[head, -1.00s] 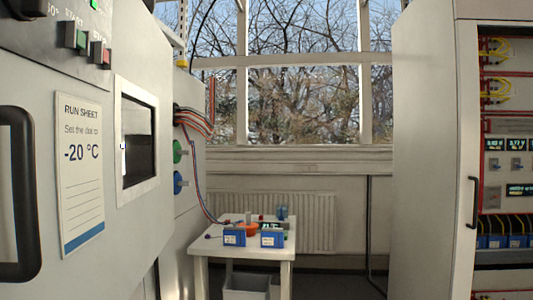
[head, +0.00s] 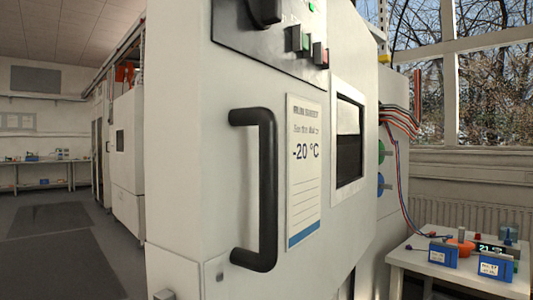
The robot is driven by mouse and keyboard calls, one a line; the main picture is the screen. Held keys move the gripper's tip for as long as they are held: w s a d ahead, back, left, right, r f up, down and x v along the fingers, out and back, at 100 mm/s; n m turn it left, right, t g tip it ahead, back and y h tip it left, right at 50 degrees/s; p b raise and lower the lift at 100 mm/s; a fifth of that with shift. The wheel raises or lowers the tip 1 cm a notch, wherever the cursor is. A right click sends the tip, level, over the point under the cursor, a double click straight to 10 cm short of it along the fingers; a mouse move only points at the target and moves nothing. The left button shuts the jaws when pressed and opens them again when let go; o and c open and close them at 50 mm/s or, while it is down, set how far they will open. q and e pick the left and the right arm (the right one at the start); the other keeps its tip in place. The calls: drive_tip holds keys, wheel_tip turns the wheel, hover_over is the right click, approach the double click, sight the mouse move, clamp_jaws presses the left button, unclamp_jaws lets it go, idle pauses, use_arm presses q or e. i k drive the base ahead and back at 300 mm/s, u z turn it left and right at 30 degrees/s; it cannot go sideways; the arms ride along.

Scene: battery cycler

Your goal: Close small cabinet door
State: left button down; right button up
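A pale grey cabinet fills the middle of the head view. Its front door (head: 227,190) carries a long black vertical handle (head: 268,190), a run sheet (head: 304,170) reading -20 °C and a small dark window (head: 348,140). I cannot tell from this angle whether this door is fully shut or ajar, or whether it is the small cabinet door. Neither of my grippers is in view.
A black control panel (head: 232,28) with green and red buttons sits above the door. A white table (head: 410,262) with blue battery boxes stands at the right by the window. Open floor (head: 60,255) lies at the left, with a far bench (head: 40,162) beyond.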

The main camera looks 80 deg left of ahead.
sight(214, 114)
drive_tip(key=u, duration=1.15)
drive_tip(key=i, duration=0.25)
drive_tip(key=u, duration=2.2)
drive_tip(key=k, duration=0.75)
drive_tip(key=z, duration=1.15)
